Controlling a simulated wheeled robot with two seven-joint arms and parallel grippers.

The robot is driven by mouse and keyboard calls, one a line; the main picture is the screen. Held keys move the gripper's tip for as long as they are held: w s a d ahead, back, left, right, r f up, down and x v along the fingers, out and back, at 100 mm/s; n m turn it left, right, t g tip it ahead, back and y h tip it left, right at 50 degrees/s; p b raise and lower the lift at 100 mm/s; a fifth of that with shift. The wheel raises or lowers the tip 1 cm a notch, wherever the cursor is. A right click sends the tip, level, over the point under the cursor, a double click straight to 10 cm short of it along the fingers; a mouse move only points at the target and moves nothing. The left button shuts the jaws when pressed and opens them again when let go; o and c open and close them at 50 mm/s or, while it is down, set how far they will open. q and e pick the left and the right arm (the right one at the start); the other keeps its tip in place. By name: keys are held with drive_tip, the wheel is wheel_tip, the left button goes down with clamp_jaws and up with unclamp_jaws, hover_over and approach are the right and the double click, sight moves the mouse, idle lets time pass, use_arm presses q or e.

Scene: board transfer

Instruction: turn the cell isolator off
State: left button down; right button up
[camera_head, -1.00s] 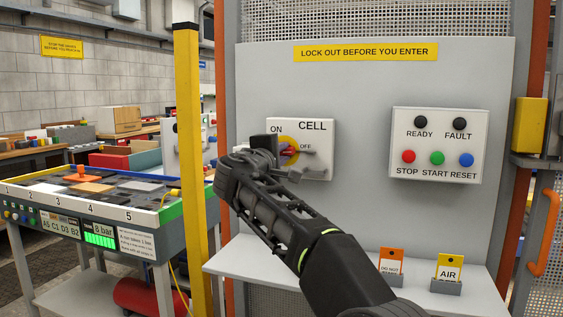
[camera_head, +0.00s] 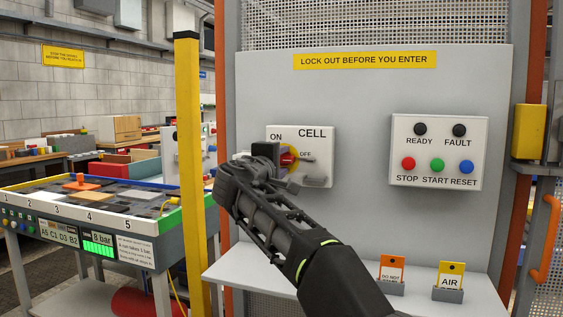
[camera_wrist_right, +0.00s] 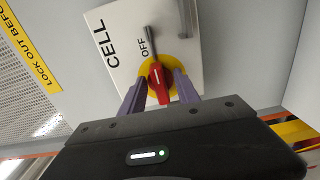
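The cell isolator is a red handle (camera_head: 287,159) on a yellow disc (camera_head: 294,167), mounted on a pale plate marked ON, OFF and CELL (camera_head: 318,145). My right gripper (camera_head: 278,157) is in front of it and hides part of it. In the right wrist view the red handle (camera_wrist_right: 158,83) stands between the two purple fingers of my right gripper (camera_wrist_right: 160,88), which look open with narrow gaps beside it. The handle lies lengthwise toward the OFF label (camera_wrist_right: 145,46). A grey hasp-like part (camera_wrist_right: 151,40) is beside that label. My left gripper is not in view.
A button box (camera_head: 437,150) is to the right on the grey panel. A shelf (camera_head: 350,284) below carries an orange tag (camera_head: 391,270) and a yellow AIR tag (camera_head: 451,273). A yellow post (camera_head: 188,150) and a board table (camera_head: 90,215) are to the left.

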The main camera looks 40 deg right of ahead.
drive_tip(key=shift+s+a, duration=0.4)
drive_tip(key=shift+a, duration=0.2)
drive_tip(key=b+v, duration=0.1)
drive_tip(key=v, duration=0.5)
drive_tip(key=shift+a, duration=0.2)
drive_tip(key=shift+s, duration=0.15)
